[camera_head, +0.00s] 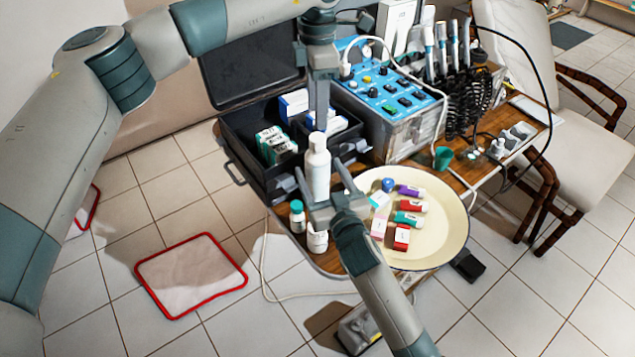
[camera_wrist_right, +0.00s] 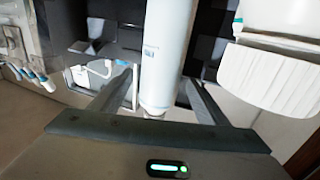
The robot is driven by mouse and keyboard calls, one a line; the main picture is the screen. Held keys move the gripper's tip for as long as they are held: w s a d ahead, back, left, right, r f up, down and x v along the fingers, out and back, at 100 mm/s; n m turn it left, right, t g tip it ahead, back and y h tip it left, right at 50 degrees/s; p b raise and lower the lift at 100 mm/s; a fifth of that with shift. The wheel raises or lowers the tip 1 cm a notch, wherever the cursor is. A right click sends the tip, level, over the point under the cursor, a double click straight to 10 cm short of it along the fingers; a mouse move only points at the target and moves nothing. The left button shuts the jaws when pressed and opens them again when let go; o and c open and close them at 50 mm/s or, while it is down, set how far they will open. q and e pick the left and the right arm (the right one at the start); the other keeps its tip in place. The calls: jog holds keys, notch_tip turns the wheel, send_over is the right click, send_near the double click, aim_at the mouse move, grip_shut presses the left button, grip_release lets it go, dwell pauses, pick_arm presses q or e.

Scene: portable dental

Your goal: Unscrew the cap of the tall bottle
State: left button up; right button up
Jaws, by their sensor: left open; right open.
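The tall white bottle (camera_head: 318,172) stands upright near the front left of the table, its white cap (camera_head: 317,139) at the top. My left gripper (camera_head: 319,118) points down just above the cap; its fingers are seen edge-on, open. My right gripper (camera_head: 318,170) is open, with one finger on either side of the bottle's body. In the right wrist view, the bottle (camera_wrist_right: 167,50) rises between the two spread fingers (camera_wrist_right: 158,90), with gaps beside it. The bottle's lower part is hidden behind the right gripper in the head view.
A teal-capped bottle (camera_head: 297,217) and a small white bottle (camera_head: 317,240) stand close by. A cream plate (camera_head: 440,240) with several small bottles and boxes lies to the right. An open black case (camera_head: 245,165) and a blue control unit (camera_head: 385,95) stand behind.

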jog(key=shift+x, duration=1.2)
grip_shut()
pick_arm(q)
jog(key=m, duration=0.5)
jog(key=shift+m, duration=0.4)
jog(key=m, duration=0.5)
jog(key=shift+m, duration=0.4)
jog(key=m, duration=0.5)
jog(key=shift+m, duration=0.4)
jog(key=m, duration=0.5)
